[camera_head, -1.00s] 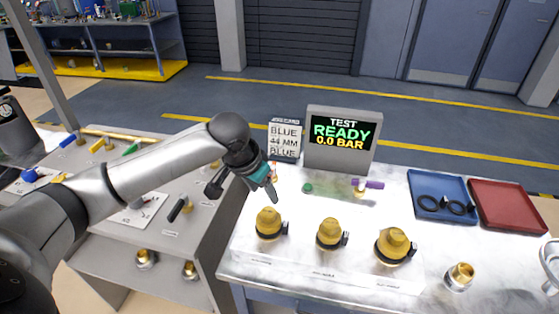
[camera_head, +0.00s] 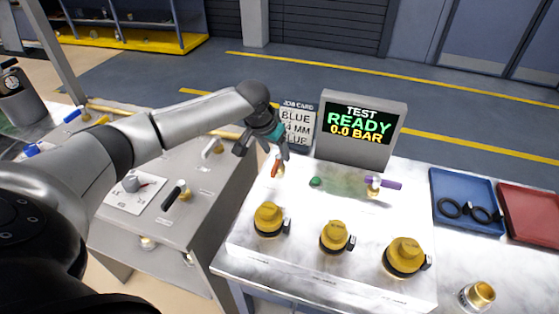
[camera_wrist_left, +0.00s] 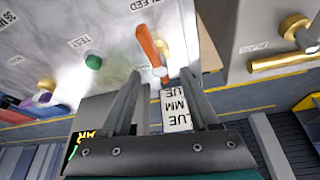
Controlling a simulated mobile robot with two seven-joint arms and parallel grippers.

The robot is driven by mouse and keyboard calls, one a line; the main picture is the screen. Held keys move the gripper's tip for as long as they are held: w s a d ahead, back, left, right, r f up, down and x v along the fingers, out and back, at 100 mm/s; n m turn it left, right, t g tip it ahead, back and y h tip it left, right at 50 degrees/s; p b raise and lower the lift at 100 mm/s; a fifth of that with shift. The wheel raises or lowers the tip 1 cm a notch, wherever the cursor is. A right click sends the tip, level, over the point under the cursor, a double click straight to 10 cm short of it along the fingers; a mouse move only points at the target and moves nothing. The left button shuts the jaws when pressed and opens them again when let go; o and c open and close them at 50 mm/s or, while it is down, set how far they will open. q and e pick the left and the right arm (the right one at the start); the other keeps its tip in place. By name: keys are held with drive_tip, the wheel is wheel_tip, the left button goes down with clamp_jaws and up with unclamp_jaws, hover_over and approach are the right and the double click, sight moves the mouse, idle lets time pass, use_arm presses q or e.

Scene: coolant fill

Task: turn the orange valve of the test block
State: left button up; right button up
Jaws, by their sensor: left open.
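The orange valve (camera_head: 275,167) stands at the back left of the white marbled test block (camera_head: 330,277). Its lever also shows in the left wrist view (camera_wrist_left: 150,46), on a brass stem. My left gripper (camera_head: 263,150) is open and empty, close to the valve at its upper left in the head view. In the left wrist view the lever lies just beyond the gap between the fingertips (camera_wrist_left: 161,74), with no clear contact. My right gripper is in neither current view.
A green button (camera_head: 315,182) and a purple-handled valve (camera_head: 384,183) are right of the orange valve. The display (camera_head: 361,130) reads READY, 0.0 BAR. A job card (camera_head: 297,122) stands behind the gripper. Three yellow-capped fittings (camera_head: 334,236) line the front.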

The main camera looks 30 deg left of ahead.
sight(279, 157)
use_arm(q)
drive_tip(key=shift+b+x, duration=0.45)
drive_tip(key=shift+x, duration=2.05)
clamp_jaws()
